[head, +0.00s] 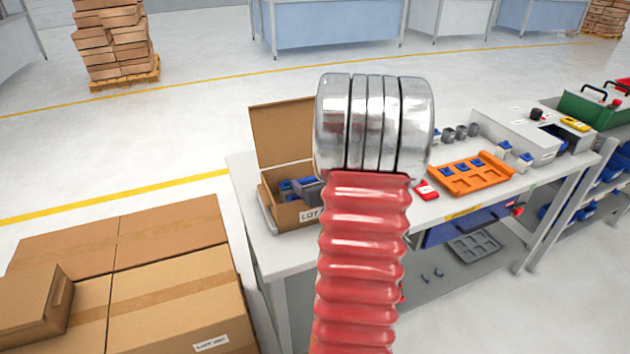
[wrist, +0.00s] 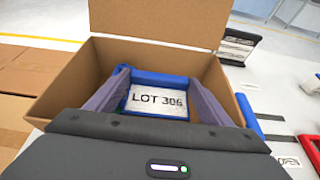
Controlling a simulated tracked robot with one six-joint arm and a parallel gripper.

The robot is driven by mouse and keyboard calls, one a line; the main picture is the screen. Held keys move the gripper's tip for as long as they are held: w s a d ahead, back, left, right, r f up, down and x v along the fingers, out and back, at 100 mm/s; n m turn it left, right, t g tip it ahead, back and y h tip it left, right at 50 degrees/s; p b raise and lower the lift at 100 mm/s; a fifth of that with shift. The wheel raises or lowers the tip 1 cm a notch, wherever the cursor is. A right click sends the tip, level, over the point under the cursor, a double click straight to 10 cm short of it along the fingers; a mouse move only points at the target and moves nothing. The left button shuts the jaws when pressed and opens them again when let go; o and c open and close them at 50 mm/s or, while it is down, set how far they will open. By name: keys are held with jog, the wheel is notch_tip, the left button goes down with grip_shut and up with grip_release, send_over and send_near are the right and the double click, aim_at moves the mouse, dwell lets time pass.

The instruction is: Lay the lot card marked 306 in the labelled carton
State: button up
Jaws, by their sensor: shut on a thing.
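The lot card (wrist: 159,112) is white with a blue border and reads LOT 306 in the wrist view. My gripper (wrist: 158,84) is shut on it, with one finger at each side of the card. Card and fingers are within the open carton (wrist: 215,95), below its rim. I cannot tell whether the card touches the carton's floor. In the head view the carton (head: 271,207) stands on the near left of the bench, lid up, with a partly hidden LOT label on its front. My arm covers its right side.
The white bench (head: 245,172) also bears an orange tray (head: 470,181) with blue pieces, a red item (head: 426,191) and grey cylinders (head: 461,132). Large closed boxes (head: 175,285) stand at the left. A dark stacked item (wrist: 237,45) is right of the carton in the wrist view.

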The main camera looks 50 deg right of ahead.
jog(key=shift+f, duration=0.5)
jog(key=shift+f, duration=0.2)
jog(key=o, duration=1.1)
jog(key=shift+s+a+f, duration=0.1)
jog(key=shift+f, duration=0.15)
jog(key=shift+r, duration=0.55)
jog(key=v, duration=1.2)
jog(key=shift+r, duration=0.35)
